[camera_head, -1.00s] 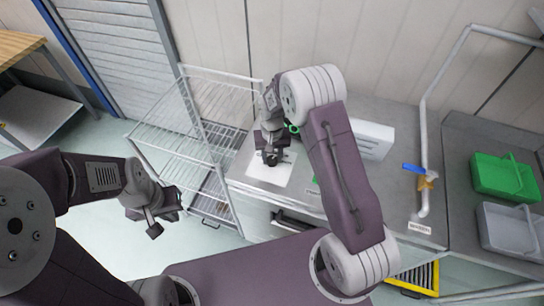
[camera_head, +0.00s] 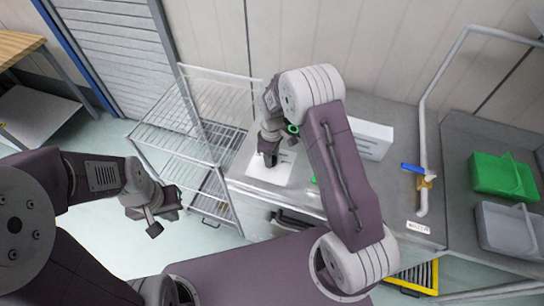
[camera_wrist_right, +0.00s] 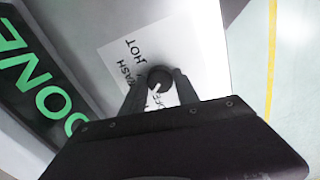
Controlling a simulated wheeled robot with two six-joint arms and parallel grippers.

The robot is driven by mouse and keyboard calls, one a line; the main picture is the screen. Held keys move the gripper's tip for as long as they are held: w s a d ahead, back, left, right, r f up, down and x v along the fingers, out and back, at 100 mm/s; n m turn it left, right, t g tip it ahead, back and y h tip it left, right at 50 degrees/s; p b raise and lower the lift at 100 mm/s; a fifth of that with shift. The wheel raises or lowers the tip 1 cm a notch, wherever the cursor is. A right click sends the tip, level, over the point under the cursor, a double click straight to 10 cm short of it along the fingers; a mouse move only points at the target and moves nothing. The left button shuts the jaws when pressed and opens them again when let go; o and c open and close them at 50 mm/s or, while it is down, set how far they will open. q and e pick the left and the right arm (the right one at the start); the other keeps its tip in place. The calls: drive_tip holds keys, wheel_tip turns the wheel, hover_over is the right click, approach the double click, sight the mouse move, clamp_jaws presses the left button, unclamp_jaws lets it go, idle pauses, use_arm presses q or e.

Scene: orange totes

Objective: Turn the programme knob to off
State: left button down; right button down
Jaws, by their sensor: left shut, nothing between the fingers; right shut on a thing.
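The programme knob (camera_wrist_right: 159,77) is a dark round knob on a white label plate (camera_wrist_right: 120,55), in the right wrist view. The words HOT and WASH show on the plate; other lettering is partly covered by my gripper. A light mark shows on the knob's near side, but I cannot read its direction surely. My right gripper (camera_wrist_right: 161,88) is shut on the knob, one finger on each side. In the head view my right gripper (camera_head: 270,160) points down onto the white plate (camera_head: 268,172) and hides the knob. My left gripper (camera_head: 152,222) is shut and empty, away to the left.
A dark panel with green lettering (camera_wrist_right: 40,85) stands beside the plate. A wire rack (camera_head: 190,120) stands left of the counter. On the right are a pipe with a blue-handled valve (camera_head: 414,168), a green tote (camera_head: 505,177) and a grey tote (camera_head: 508,228).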

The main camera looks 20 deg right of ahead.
drive_tip(key=n, duration=0.5)
drive_tip(key=shift+n, duration=0.4)
drive_tip(key=shift+f, duration=0.1)
idle(0.3)
drive_tip(key=c, duration=0.9)
unclamp_jaws()
drive_tip(key=shift+a, duration=0.1)
wheel_tip(320, 180, up, 9)
drive_tip(key=shift+b, duration=0.3)
